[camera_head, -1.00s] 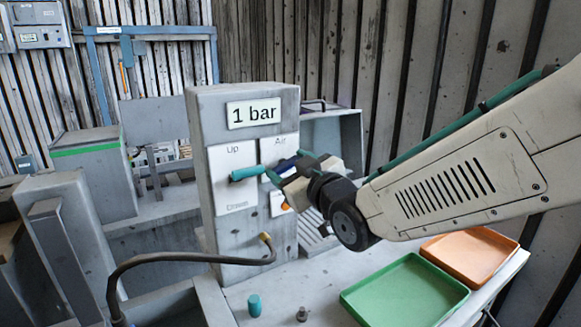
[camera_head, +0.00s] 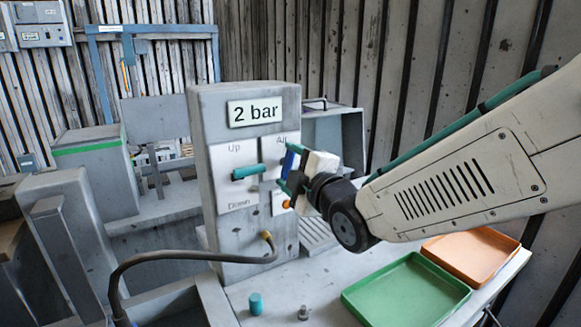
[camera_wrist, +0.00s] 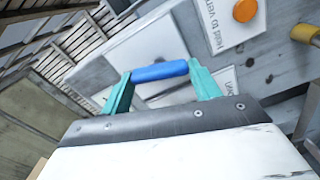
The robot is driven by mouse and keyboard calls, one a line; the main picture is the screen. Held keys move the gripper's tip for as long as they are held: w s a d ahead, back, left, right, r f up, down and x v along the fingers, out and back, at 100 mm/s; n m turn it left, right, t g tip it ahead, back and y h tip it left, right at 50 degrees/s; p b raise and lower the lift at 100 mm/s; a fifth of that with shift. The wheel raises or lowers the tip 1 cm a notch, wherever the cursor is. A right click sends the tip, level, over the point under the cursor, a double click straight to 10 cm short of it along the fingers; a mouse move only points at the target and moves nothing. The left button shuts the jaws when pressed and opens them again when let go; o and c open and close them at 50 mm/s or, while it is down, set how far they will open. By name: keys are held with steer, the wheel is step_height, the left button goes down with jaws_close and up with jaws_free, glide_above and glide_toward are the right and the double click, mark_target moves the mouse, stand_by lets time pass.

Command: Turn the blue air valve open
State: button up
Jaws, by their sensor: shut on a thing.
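The blue air valve handle (camera_head: 288,163) is on the panel of the grey housing (camera_head: 245,238), below the "Air" label. In the wrist view the blue handle (camera_wrist: 160,71) lies between the two teal fingers. My gripper (camera_head: 284,170) is shut on this handle, its fingers touching the two ends. In the head view the handle stands tilted, close to upright, and is partly hidden by my gripper. The display (camera_head: 255,111) on top of the housing reads "2 bar".
A teal lever (camera_head: 248,172) sits left of the valve, between "Up" and "Down". An orange button (camera_wrist: 245,10) is near the valve. A hose (camera_head: 180,257) runs from the housing. Green (camera_head: 347,294) and orange (camera_head: 428,249) trays lie at right.

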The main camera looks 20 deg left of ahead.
steer(key=shift+f+n, duration=0.1)
steer(key=shift+n, duration=1.5)
steer(key=o, duration=1)
steer(key=v, duration=0.8)
